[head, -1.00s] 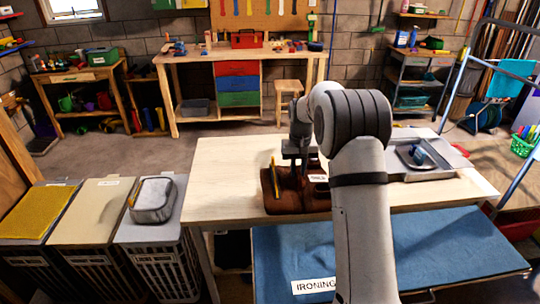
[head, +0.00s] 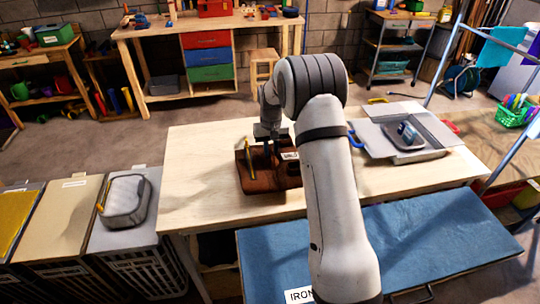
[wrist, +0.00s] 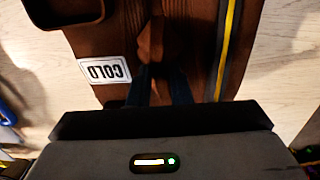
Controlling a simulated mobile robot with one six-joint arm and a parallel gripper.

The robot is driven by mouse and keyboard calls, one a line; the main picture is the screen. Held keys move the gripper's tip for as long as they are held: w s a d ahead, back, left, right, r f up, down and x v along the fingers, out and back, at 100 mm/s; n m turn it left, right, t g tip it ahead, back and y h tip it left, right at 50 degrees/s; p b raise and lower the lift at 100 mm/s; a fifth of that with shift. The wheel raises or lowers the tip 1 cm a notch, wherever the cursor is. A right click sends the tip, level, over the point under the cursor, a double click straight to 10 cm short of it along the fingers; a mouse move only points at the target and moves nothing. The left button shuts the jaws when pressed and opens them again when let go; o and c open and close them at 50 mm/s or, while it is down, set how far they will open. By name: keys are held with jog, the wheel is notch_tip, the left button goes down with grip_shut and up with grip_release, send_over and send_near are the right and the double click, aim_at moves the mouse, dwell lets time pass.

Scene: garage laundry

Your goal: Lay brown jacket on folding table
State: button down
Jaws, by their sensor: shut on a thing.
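The brown jacket (head: 256,181) is a dark brown, folded bundle over the left-middle part of the pale wooden folding table (head: 199,158). It appears to lie on the tabletop; any small gap beneath is hard to tell. A yellow-and-black strip and a white tag reading COLD (wrist: 104,71) show on it. My gripper (head: 270,150) points down from above and is shut on the brown jacket, pinching a raised fold between its dark fingers in the wrist view (wrist: 160,88). My arm hides part of the jacket's right side.
A grey tray (head: 368,139) with a dark blue item stands at the table's right. A blue ironing surface (head: 420,240) lies in front. Bins with a grey container (head: 125,200) stand at left. A drying rack (head: 455,65) is at right. The tabletop's left part is clear.

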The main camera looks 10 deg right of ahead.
aim_at(272, 153)
jog(key=shift+d+f+p, duration=0.1)
jog(key=shift+f+p, duration=0.4)
jog(key=shift+f, duration=1.5)
jog(key=c, duration=1.8)
grip_release()
jog(key=shift+s+f, duration=0.1)
jog(key=shift+f, duration=0.05)
jog(key=o, duration=0.5)
